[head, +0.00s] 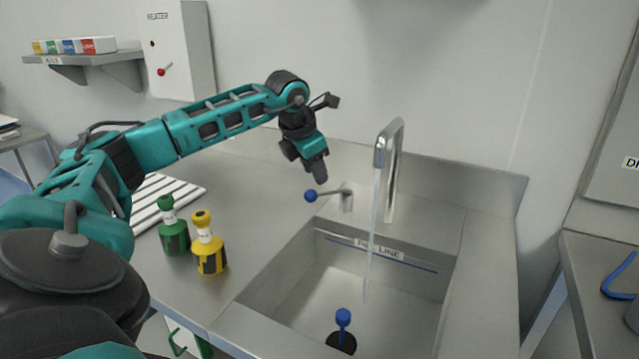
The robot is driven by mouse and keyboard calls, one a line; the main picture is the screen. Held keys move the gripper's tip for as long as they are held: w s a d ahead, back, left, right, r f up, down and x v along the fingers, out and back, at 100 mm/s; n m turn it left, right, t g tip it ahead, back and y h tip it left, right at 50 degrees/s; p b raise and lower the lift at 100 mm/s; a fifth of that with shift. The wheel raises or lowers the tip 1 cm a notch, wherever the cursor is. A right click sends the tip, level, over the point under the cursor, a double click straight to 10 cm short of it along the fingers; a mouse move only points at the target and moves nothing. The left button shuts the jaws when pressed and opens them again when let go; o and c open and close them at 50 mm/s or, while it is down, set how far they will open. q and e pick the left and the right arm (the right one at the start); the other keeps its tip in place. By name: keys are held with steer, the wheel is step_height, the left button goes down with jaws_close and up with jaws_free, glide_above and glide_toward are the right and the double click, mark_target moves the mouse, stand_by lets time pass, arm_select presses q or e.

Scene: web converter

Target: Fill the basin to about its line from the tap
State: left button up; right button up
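The metal basin (275,283) is set in the steel counter. A blue line (405,262) marked "LINE" runs along its back wall; part of the label is hidden by the stream. The curved tap (392,165) pours a thin stream of water (372,230) into the basin. The water level is hard to make out. The tap's lever (328,193) with a blue ball end points left. A blue-knobbed plug (343,320) stands over the dark drain at the basin floor; whether it is seated I cannot tell. My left gripper (318,172) hangs just above the lever's ball, apart from it; its fingers look close together.
A green bottle (174,236) and a yellow bottle (209,256) stand on the counter left of the basin, near a white ribbed rack (160,192).

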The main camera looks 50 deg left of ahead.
arm_select(q)
steer(key=shift+v, duration=2.8)
